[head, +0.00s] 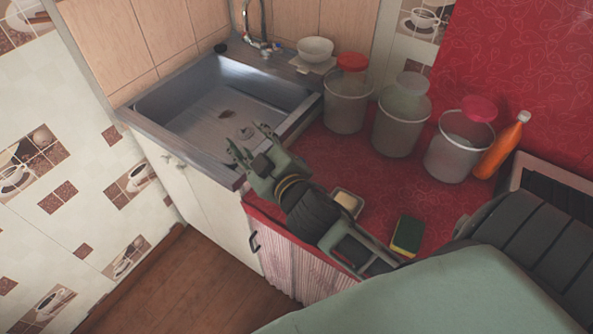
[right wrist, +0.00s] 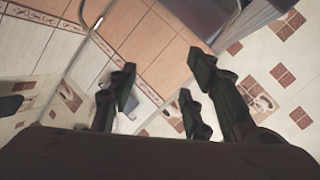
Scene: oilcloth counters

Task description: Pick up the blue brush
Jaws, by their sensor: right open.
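I cannot make out a blue brush for certain. A small blue spot (head: 277,46) shows at the base of the tap behind the sink, too small to identify. My right gripper (head: 250,146) is over the front right edge of the metal sink (head: 190,105), its fingers spread and empty, pointing toward the sink. In the right wrist view the open fingers (right wrist: 165,88) have nothing between them but the tiled wall beyond. My left gripper is not in view.
On the red counter (head: 310,150) stand several lidded buckets (head: 398,125), an orange bottle (head: 502,147), a sponge (head: 407,236) and a small dish (head: 348,202). A white bowl (head: 315,50) sits behind the sink. The sink's basin is mostly clear.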

